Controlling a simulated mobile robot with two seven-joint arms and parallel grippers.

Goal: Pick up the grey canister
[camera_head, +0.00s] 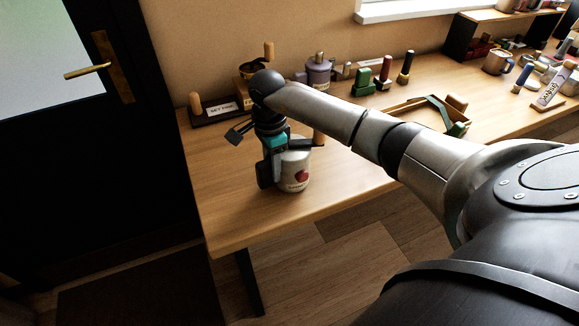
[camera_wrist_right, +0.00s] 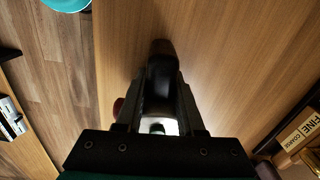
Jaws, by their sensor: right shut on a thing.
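The grey canister (camera_head: 295,172), pale with a red mark on its side, is upright near the left end of the wooden table. My right gripper (camera_head: 272,170) comes down on its left side and is shut on it. Whether its base touches the table is hard to tell. Most of the canister is hidden there. My left gripper is not in view.
Behind the canister stand a lilac grinder-like pot (camera_head: 319,72) and a dark tray with a label (camera_head: 222,108). Green, red and black upright tools (camera_head: 383,73) stand further right. The table (camera_head: 240,215) is clear in front, to its near edge.

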